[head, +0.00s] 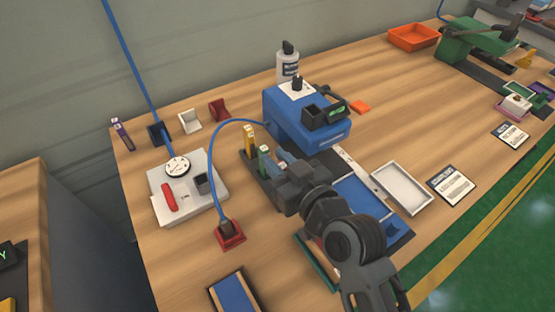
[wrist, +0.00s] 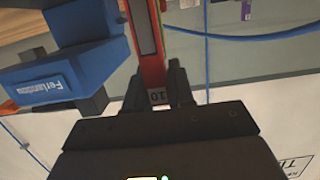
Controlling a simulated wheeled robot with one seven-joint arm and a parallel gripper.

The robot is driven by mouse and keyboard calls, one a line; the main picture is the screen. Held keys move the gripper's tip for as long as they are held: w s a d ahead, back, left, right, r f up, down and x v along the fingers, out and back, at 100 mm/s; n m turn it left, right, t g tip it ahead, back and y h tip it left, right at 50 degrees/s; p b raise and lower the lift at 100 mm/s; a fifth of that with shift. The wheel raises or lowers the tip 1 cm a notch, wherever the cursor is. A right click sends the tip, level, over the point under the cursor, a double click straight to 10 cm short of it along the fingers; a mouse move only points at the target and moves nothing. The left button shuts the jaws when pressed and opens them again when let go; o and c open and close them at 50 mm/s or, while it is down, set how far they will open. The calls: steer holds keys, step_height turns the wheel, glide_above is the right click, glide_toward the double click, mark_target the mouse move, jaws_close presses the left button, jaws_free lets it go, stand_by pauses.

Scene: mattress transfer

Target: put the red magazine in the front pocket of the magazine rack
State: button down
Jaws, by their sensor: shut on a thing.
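The red magazine (wrist: 158,72) shows in the wrist view as a red strip with a dark face and a small number label at its near end. My gripper (wrist: 157,92) is shut on that end. In the head view my gripper (head: 282,170) is beside the dark magazine rack (head: 248,160), just to its right. The magazine is not clearly visible there, hidden by my gripper and arm. A yellow magazine (head: 249,137) and a green magazine (head: 264,156) stand upright in the rack. The rack's pockets are largely hidden, and I cannot tell whether the red magazine touches it.
A blue machine (head: 285,125) stands close behind my gripper. A blue cable (head: 212,160) arches left of the rack to a red socket (head: 229,236). A white gauge box (head: 190,192) is at left. A white tray (head: 402,187) lies right of my arm.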

steer(key=c, duration=1)
jaws_free()
steer(key=shift+f, duration=0.1)
steer(key=shift+r+p, duration=0.45)
steer(key=b+v, duration=0.2)
steer(key=v, duration=1)
steer(key=shift+r, duration=0.15)
